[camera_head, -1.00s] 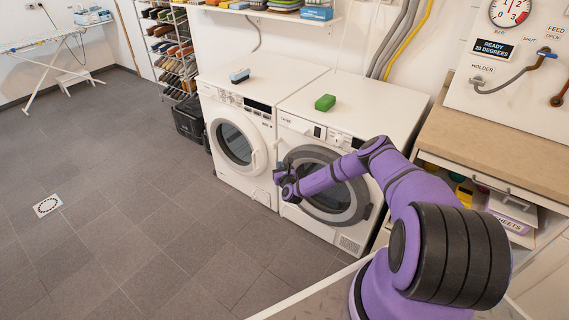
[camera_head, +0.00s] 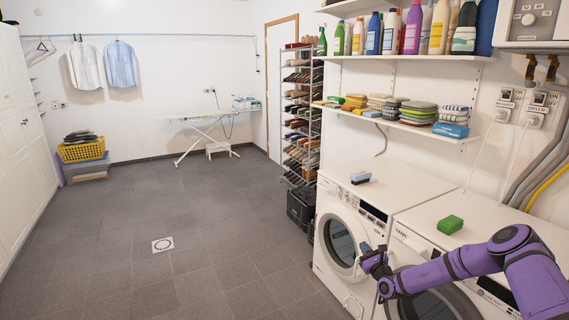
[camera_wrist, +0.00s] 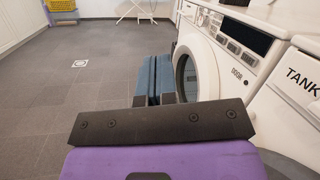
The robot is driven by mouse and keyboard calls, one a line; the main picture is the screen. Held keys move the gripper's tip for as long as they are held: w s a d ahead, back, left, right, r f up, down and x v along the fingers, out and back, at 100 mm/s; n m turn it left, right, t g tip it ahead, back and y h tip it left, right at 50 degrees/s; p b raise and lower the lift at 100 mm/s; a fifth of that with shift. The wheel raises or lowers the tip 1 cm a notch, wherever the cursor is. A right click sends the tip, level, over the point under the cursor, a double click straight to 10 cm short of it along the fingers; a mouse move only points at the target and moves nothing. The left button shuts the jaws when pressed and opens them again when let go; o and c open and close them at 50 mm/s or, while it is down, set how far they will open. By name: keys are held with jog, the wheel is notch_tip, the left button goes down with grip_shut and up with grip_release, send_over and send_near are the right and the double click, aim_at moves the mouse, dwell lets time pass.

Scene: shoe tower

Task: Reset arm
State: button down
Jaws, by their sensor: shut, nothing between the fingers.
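My purple arm reaches in from the lower right in the head view. My gripper (camera_head: 368,249) is in front of the two washing machines, near the round door of the left one, and holds nothing. In the wrist view its two blue-grey fingers (camera_wrist: 153,80) are pressed together, shut and empty. The left washing machine (camera_head: 330,225) and the right washing machine (camera_head: 415,243) stand side by side. In the wrist view the left machine's door (camera_wrist: 187,78) is just right of the fingers; I cannot tell the exact gap.
A green sponge (camera_head: 450,225) lies on the right machine and a blue-and-grey one (camera_head: 360,178) on the left. A tall shoe rack (camera_head: 300,115) stands beyond, with a dark crate (camera_head: 300,207) by it. The tiled floor (camera_head: 205,240) to the left is clear.

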jog(key=s+a+r+n+g+y, duration=0.2)
jog(key=a+r+n+g+y, duration=0.25)
jog(key=r+n, duration=0.4)
jog(key=s+a+r+n+g+y, duration=0.2)
jog(key=a+r+n+g+y, duration=0.3)
jog(key=r, duration=0.6)
jog(key=s+a+r+n+g+h, duration=0.1)
jog(key=s+a+r+n+g, duration=0.25)
jog(key=s+r, duration=0.25)
jog(key=s+a+r+n+g, duration=0.3)
jog(key=s+r+n+g, duration=0.2)
jog(key=s+r, duration=0.2)
jog(key=s+d+r+n+h, duration=0.2)
jog(key=s+r+n+h, duration=0.15)
jog(key=s+r, duration=0.45)
jog(key=s+d+r+n+h, duration=0.2)
jog(key=s+r+h, duration=0.25)
jog(key=s, duration=0.85)
jog(key=s+d+r+n+t+h, duration=0.1)
jog(key=s+d+r+h, duration=0.1)
jog(key=s+d, duration=0.3)
jog(key=s+d+r+n+t+h, duration=0.1)
jog(key=s+d+h, duration=0.4)
jog(key=s, duration=0.9)
jog(key=shift+d+r+t, duration=0.25)
jog(key=shift+r+t, duration=0.3)
jog(key=shift+t, duration=0.25)
